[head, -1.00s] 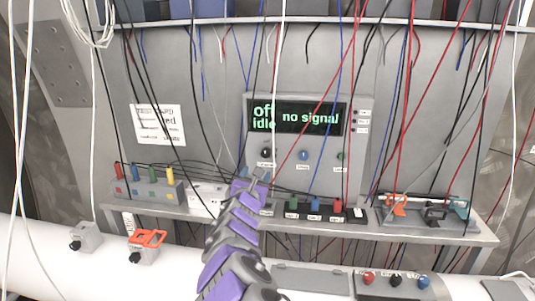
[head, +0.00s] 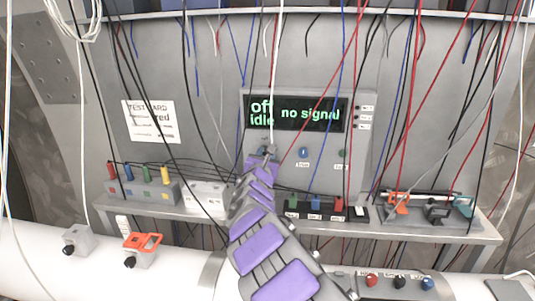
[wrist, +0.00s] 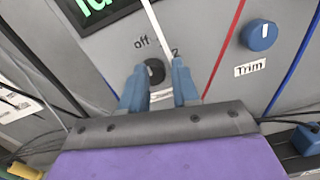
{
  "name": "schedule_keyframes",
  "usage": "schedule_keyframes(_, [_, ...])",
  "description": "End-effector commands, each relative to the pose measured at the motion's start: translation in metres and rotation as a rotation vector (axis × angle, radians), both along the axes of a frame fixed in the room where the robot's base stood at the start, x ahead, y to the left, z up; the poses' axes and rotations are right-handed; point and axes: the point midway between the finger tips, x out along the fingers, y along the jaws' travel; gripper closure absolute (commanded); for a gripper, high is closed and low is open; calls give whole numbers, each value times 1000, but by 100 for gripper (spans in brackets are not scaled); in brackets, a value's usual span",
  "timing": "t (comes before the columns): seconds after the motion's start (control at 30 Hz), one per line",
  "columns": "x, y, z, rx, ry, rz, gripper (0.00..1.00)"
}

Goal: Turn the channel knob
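The black knob (wrist: 153,71), with the labels "off" and "2" around it, sits on the grey panel (head: 362,165) below the display. I take it for the channel knob. My gripper (wrist: 159,84) has its two blue fingers apart, one on each side of the knob's lower part; I cannot tell if they touch it. In the head view my gripper (head: 268,151) is at the panel's lower left and mostly hides the knob. The display (head: 310,115) reads "off", "idle" and "no signal".
A blue Trim knob (wrist: 262,35) is right of the black knob. A white cable (wrist: 158,35) hangs close by the fingers, a red cable (wrist: 226,48) further right. The shelf below holds a block with coloured plugs (head: 150,190) and a row of sockets (head: 325,213).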

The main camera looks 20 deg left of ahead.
Motion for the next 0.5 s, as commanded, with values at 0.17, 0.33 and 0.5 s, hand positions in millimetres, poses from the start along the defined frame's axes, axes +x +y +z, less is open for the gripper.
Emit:
schedule_keyframes(0.17, [-2, 13, -6, -10, 4, 13, 73])
schedule_keyframes(0.33, [0, 13, -9, -13, 7, 11, 89])
schedule_keyframes(0.5, [2, 12, -11, -14, 11, 12, 100])
